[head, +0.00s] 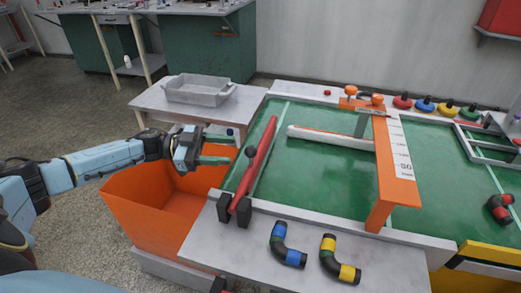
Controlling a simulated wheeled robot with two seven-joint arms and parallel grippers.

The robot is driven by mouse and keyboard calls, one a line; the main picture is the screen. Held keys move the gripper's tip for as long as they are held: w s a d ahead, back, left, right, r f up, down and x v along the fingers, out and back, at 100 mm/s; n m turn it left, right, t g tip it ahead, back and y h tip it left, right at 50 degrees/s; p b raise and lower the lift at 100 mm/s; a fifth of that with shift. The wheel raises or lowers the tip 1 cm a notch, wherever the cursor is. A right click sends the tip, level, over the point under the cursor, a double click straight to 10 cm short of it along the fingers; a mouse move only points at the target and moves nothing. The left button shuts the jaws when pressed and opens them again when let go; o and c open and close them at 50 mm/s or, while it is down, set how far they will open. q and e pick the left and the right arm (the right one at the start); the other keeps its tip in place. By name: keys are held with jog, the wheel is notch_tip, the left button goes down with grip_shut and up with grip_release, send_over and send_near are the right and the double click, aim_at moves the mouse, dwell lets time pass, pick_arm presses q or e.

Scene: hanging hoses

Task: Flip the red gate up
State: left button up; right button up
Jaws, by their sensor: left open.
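The red gate (262,158) is a long red bar at the left side of the green board. Its near end sits between two black brackets (234,210), and a dark round knob (250,152) shows along its left side. The bar runs from the brackets toward the board's far left; I cannot tell how far it is tilted. My left gripper (231,147) is open and empty, just left of the bar and above the orange bin's far side. The fingers point right toward the bar and look apart from it. My right gripper is not in view.
An orange bin (140,223) stands below my left arm. An orange arch (383,165) and a white bar (330,138) are on the green board (330,185). Blue-banded (287,246) and yellow-banded (340,260) hoses lie in front. A grey tray (197,91) stands behind.

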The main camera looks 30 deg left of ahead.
aim_at(254, 152)
pick_arm(q)
jog(key=x, duration=0.8)
jog(key=shift+f+b, duration=0.15)
jog(key=shift+b, duration=0.2)
jog(key=shift+w+d, duration=0.3)
jog(key=shift+d, duration=0.3)
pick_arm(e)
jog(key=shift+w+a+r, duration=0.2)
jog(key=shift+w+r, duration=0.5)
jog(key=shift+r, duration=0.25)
pick_arm(q)
grip_shut()
